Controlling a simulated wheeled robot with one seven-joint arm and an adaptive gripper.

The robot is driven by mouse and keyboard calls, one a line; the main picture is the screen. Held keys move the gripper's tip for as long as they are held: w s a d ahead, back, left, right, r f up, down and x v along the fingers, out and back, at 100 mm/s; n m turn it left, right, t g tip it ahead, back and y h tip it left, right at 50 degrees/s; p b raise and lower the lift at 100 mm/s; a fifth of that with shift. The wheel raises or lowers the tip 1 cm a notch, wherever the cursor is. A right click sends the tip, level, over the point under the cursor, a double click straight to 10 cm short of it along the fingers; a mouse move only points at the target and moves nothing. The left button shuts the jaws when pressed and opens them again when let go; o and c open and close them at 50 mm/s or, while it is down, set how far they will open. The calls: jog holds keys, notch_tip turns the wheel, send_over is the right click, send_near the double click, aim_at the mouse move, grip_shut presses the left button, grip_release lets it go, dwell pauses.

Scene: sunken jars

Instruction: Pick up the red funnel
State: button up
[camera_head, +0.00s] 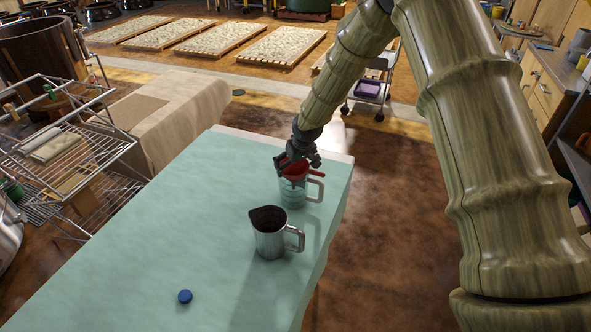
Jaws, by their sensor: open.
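The red funnel (297,170) is at the far right part of the green-topped table (165,235). It appears to sit in the mouth of a clear jug (291,190) with a handle on its right. A red tab of the funnel sticks out to the right. My gripper (296,163) is open and right at the funnel, reaching down from above. Its fingers partly cover the funnel, and I cannot tell whether they touch it.
A metal pitcher (270,238) with a dark inside stands just in front of the clear jug. A small blue cap (185,296) lies near the table's front. The left of the table is clear. A wire rack (65,150) stands to the left, beyond the table.

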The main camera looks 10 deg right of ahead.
jog(key=shift+x, duration=1.05)
jog(key=shift+c, duration=0.4)
jog(key=c, duration=0.5)
jog(key=shift+a+r, duration=0.1)
